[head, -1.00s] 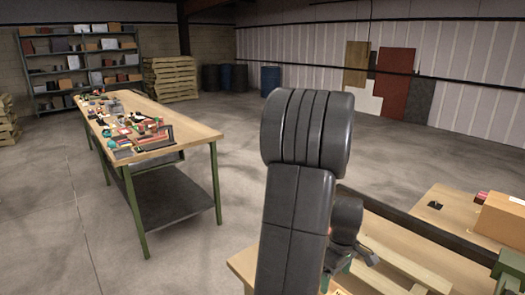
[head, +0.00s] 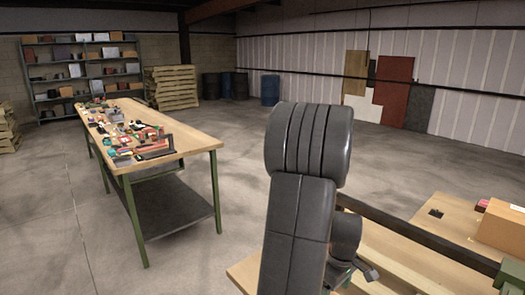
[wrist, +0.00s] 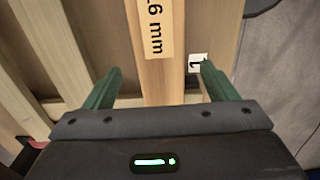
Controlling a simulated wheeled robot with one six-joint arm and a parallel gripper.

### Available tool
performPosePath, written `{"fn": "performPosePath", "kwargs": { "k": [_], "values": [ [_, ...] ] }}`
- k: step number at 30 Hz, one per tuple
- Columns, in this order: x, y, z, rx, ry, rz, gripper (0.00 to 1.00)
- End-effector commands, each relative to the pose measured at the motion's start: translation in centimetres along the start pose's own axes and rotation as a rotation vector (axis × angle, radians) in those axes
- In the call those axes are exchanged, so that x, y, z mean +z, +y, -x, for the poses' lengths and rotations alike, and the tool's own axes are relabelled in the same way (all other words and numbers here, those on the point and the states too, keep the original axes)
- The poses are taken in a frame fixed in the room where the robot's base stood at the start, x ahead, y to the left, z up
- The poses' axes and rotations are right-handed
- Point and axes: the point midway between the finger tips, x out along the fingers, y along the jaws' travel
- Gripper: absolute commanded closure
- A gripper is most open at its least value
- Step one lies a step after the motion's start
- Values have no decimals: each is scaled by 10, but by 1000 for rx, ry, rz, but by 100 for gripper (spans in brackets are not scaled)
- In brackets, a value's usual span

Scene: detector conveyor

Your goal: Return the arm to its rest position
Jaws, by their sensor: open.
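My gripper (wrist: 158,90) shows in the wrist view with its two green fingers wide apart and nothing between them. Below it is a wooden strip with a label (wrist: 155,28) ending in "6 mm". In the head view my dark grey arm stands up in the right middle, folded, and hides part of the wooden bench (head: 407,252) at the lower right. The gripper's fingers are mostly hidden behind the arm in that view.
A dark rail (head: 420,232) crosses the right bench, with a cardboard box (head: 500,228) at its far right. A long table (head: 195,139) with many small parts stands at left. Open concrete floor lies between. Shelves and pallets stand at the back.

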Motion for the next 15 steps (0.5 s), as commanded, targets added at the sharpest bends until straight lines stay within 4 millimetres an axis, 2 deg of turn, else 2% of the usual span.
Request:
{"fn": "performPosePath", "kwargs": {
  "k": [5,7,15],
  "values": [
    [1,-1,-33,-5,-3,0,20],
    [14,2,-30,1,0,-3,20],
    [12,3,21,5,3,2,20]
  ]
}}
